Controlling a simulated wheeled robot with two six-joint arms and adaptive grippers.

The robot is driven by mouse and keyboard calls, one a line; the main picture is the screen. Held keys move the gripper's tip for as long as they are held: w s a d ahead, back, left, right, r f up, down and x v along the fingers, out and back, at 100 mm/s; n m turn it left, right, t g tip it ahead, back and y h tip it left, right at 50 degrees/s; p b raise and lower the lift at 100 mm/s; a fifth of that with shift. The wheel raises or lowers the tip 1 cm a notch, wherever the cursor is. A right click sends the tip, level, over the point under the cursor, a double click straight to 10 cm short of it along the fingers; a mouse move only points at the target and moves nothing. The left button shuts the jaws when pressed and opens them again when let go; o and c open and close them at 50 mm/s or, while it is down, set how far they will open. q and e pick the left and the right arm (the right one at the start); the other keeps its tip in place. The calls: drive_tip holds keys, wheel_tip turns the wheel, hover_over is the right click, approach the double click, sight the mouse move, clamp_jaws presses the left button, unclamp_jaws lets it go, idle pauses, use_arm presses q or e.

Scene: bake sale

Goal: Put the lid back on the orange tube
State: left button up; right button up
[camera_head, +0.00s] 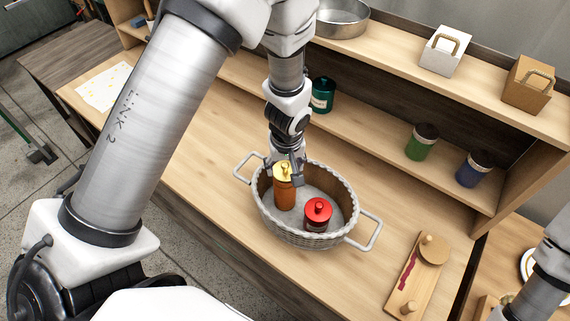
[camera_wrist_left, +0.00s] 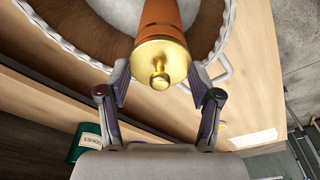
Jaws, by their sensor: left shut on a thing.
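The orange tube (camera_head: 285,195) stands upright in the left part of a grey woven basket (camera_head: 300,238). Its gold lid (camera_head: 283,171), with a round knob, is at the tube's top end. In the left wrist view the gold lid (camera_wrist_left: 161,62) lines up with the orange tube (camera_wrist_left: 166,14), and no gap shows between them; I cannot tell if it is fully seated. My left gripper (camera_wrist_left: 159,82) is shut on the gold lid, one finger on each side. Part of my right arm shows at the lower right in the head view, its gripper not clearly visible.
A red-lidded jar (camera_head: 318,213) stands in the basket, right of the tube. The basket's handles (camera_head: 370,232) stick out. A wooden board (camera_head: 417,277) lies to the right. A green canister (camera_head: 322,95) stands behind; other jars and boxes are on shelves. The counter left of the basket is clear.

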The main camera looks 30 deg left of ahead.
use_arm(q)
drive_tip(key=o, duration=0.9)
drive_tip(key=shift+c, duration=0.2)
drive_tip(key=shift+o, duration=0.7)
drive_tip(key=shift+r, duration=0.15)
use_arm(e)
drive_tip(key=shift+r, duration=0.1)
use_arm(q)
wheel_tip(320, 180, up, 7)
drive_tip(key=p, duration=0.6)
use_arm(e)
wheel_tip(320, 180, up, 6)
drive_tip(key=shift+f, duration=0.1)
use_arm(q)
clamp_jaws()
